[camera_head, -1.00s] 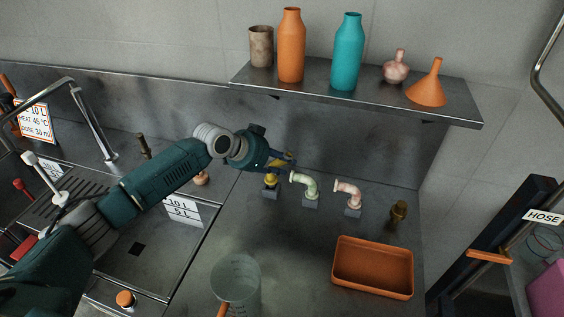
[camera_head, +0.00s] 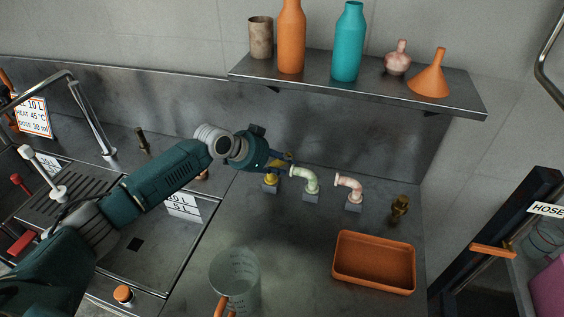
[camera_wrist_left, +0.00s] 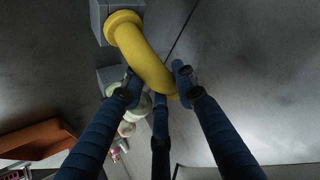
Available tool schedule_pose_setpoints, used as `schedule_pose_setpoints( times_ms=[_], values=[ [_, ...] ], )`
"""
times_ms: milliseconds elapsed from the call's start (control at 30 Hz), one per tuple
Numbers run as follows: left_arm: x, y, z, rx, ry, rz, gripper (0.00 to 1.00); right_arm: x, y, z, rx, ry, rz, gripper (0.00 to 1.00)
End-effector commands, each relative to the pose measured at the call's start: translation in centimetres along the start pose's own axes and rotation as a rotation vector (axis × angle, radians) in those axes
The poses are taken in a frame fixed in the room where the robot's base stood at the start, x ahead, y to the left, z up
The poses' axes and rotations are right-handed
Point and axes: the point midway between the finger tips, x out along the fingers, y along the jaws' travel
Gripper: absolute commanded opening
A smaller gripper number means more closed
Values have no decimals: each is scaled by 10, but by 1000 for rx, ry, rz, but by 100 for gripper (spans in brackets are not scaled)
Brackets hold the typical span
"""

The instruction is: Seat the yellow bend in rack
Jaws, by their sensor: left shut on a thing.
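The yellow bend (camera_wrist_left: 146,52) is a curved pipe piece with a flange at one end. My left gripper (camera_wrist_left: 157,90) is shut on it near its other end. The flange is at a grey rack block (camera_wrist_left: 98,14) in the left wrist view; I cannot tell if it is fully down on it. In the head view the yellow bend (camera_head: 271,179) shows low over the leftmost grey block (camera_head: 270,189), partly hidden by my left gripper (camera_head: 287,161). A pale green bend (camera_head: 308,181) and a pink bend (camera_head: 352,186) stand on the blocks to its right. My right gripper is not in view.
An orange tray (camera_head: 374,287) lies at the front right, a clear jug (camera_head: 235,280) at the front. A brass fitting (camera_head: 400,206) stands right of the rack. A shelf (camera_head: 448,95) with bottles overhangs behind. A sink (camera_head: 150,255) is on the left.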

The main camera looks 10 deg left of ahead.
Motion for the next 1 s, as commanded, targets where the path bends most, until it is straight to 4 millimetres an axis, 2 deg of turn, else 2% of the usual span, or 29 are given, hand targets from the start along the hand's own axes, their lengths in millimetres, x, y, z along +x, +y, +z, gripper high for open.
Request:
schedule_pose_setpoints(
  times_ms=[33, 67, 133, 167, 433, 567, 1000],
  values=[
    [1, 0, 1, 0, 1, -1, 0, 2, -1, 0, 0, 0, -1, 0],
    [0, 0, 0, 0, 2, -1, 34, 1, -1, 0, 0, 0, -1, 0],
    [0, 0, 0, 0, 1, -1, 48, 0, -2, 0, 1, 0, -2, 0],
    [0, 0, 0, 0, 1, -1, 50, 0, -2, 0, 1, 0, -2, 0],
    [0, 0, 1, 0, -1, 0, 50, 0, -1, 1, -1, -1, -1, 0],
    [-9, -1, 1, 0, -1, -1, 50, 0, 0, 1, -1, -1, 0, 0],
    [-95, 0, 1, 2, -1, -1, 50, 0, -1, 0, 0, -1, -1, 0]
  ],
)
